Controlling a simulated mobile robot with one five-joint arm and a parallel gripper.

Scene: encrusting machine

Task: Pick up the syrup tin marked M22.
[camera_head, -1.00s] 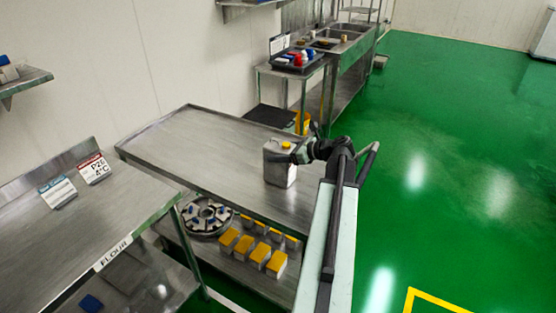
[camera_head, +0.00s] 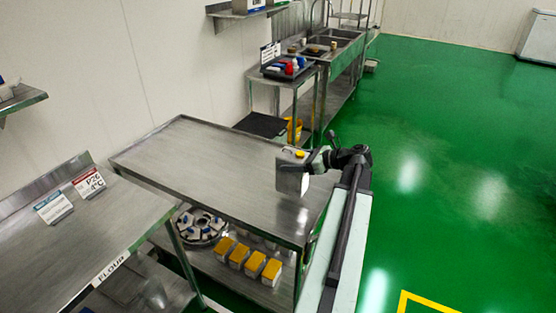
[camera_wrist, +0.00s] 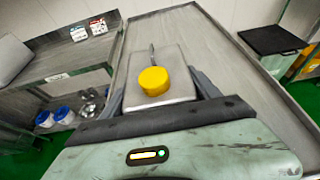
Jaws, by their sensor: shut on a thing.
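The syrup tin (camera_head: 291,178) is a grey metal can with a yellow cap, held at the right part of the steel table (camera_head: 190,158). My gripper (camera_head: 309,163) is shut on it from the right side. The tin looks tilted and raised a little above the tabletop. In the wrist view the tin (camera_wrist: 172,65) sits between the fingers of my gripper (camera_wrist: 160,92), its yellow cap facing the camera. No M22 marking can be read in these frames.
Several yellow-topped containers (camera_head: 255,263) and a round tray (camera_head: 200,226) stand on the shelf below. A flour table (camera_head: 70,240) with sign cards is at the left. A tray of coloured items (camera_head: 287,68) and a sink lie behind. Green floor at the right is clear.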

